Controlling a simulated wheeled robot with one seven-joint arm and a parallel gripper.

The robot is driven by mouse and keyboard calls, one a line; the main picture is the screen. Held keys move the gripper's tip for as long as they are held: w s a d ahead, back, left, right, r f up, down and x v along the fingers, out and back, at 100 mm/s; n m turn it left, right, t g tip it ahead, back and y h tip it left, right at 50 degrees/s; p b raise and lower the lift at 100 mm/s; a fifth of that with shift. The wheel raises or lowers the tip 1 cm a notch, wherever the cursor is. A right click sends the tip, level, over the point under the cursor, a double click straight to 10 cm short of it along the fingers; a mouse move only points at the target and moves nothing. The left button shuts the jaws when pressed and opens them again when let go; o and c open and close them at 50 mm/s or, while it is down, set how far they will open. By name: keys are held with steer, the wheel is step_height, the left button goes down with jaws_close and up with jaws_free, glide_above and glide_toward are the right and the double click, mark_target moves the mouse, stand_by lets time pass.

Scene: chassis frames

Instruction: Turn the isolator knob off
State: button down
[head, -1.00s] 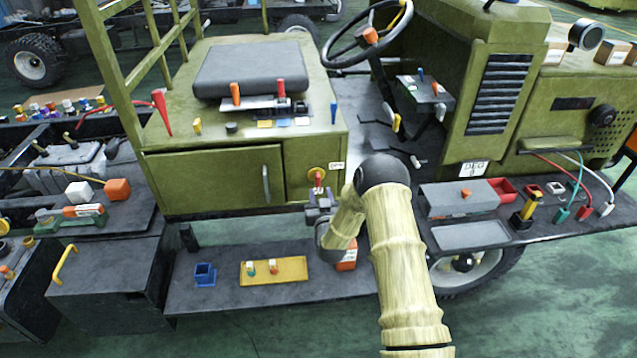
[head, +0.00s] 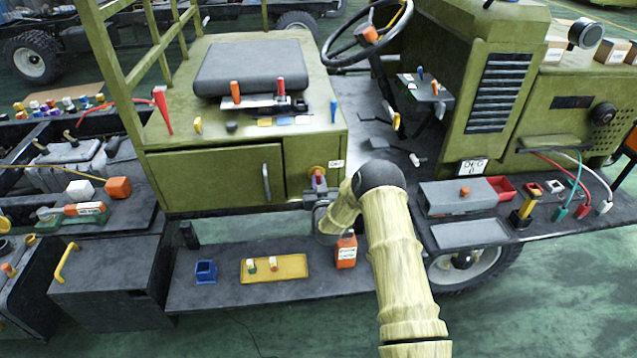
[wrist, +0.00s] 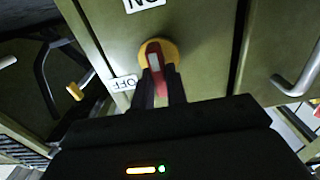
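The isolator knob is a red handle on a yellow round base, on the green seat box front; it shows in the head view (head: 317,172) and the wrist view (wrist: 154,60). In the wrist view an OFF label (wrist: 123,83) is at its left and an upside-down ON label (wrist: 145,4) is above it. The handle's far end points up toward the ON side. My gripper (wrist: 160,88) has its dark fingers close against both sides of the handle and appears shut on it. In the head view my gripper (head: 318,188) partly covers the knob.
A cabinet door with a grey handle (head: 266,183) is left of the knob. A grey case (head: 455,198) stands on the running board at right.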

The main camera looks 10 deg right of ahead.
steer(key=shift+n+b, duration=0.3)
steer(key=shift+a+f+n+b, duration=0.1)
steer(key=shift+n+b, duration=2.3)
steer(key=shift+n, duration=0.5)
steer(key=shift+a+f+n+b, duration=0.15)
steer(key=shift+n+b, duration=2.25)
steer(key=shift+n, duration=0.5)
steer(key=shift+a+f+n+b, duration=0.1)
steer(key=shift+n+b, duration=2.3)
steer(key=shift+n, duration=0.5)
steer(key=c, duration=1.4)
jaws_free()
